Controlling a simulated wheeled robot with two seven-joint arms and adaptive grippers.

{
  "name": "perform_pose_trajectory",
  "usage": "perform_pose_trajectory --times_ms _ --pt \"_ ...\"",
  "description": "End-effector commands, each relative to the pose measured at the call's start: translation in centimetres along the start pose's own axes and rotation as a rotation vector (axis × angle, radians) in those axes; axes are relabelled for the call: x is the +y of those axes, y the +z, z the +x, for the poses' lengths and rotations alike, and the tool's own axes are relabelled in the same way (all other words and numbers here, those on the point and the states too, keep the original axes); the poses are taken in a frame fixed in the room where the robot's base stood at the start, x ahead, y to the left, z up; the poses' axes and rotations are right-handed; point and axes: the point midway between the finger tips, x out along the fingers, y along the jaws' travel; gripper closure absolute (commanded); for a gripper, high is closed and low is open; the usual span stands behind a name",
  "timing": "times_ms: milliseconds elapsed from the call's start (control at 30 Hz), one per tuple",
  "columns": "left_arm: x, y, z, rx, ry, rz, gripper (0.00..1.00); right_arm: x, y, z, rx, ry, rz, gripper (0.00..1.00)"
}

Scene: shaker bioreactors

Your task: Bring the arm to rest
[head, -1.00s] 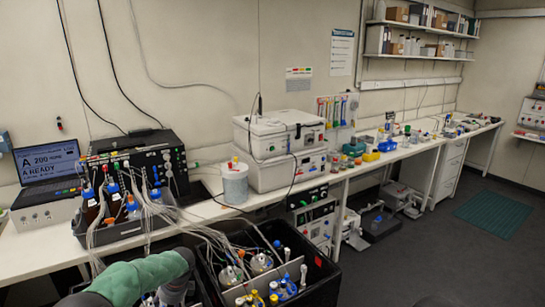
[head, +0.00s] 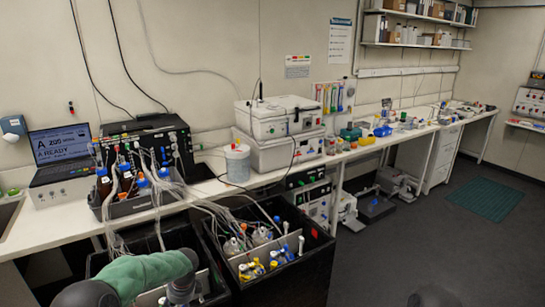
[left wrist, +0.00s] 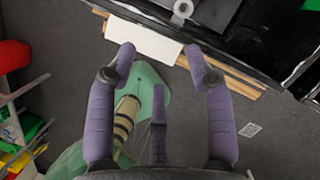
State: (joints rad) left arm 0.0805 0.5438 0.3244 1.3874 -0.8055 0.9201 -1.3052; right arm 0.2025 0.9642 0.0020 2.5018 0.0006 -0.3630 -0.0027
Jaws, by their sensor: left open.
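My left arm, in a green sleeve, shows at the bottom left of the head view in front of the black crates. Its gripper cannot be made out clearly there. In the left wrist view my left gripper (left wrist: 160,60) has its purple fingers spread apart, with nothing between them. It hangs over dark grey floor. A green-covered shape with a banded beige and black part lies beyond the fingers. My right gripper is not in view.
A black crate (head: 318,262) with bottles and tubing stands before the long white bench (head: 208,208). The bench holds a laptop (head: 62,150), a bottle tray (head: 133,208) and white stacked boxes (head: 277,118). Open floor lies at right, with a green mat (head: 486,199).

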Motion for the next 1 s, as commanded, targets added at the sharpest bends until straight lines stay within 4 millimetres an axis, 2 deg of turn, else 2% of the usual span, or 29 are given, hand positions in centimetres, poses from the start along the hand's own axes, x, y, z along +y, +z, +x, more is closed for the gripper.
perform_pose_trajectory --times_ms 267,367,467,600,700,833,1000 --pt "2.3 -6.2 5.1 0.144 0.012 -0.15 0.48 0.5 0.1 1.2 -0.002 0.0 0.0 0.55" --pt "3.8 -9.6 7.5 0.22 0.033 -0.25 0.48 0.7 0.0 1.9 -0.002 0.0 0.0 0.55" --pt "6.3 -14.2 10.6 0.319 0.074 -0.4 0.48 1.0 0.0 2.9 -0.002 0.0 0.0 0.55" --pt "11.2 -21.2 14.6 0.456 0.176 -0.701 0.48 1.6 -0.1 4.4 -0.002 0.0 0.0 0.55" --pt "15.1 -25.5 16.8 0.523 0.271 -0.96 0.48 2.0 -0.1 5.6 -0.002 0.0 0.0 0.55" --pt "20.3 -29.6 18.9 0.551 0.399 -1.306 0.48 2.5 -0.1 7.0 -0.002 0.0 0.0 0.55" --pt "25.7 -32.0 20.3 0.511 0.511 -1.672 0.48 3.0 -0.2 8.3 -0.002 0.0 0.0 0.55"
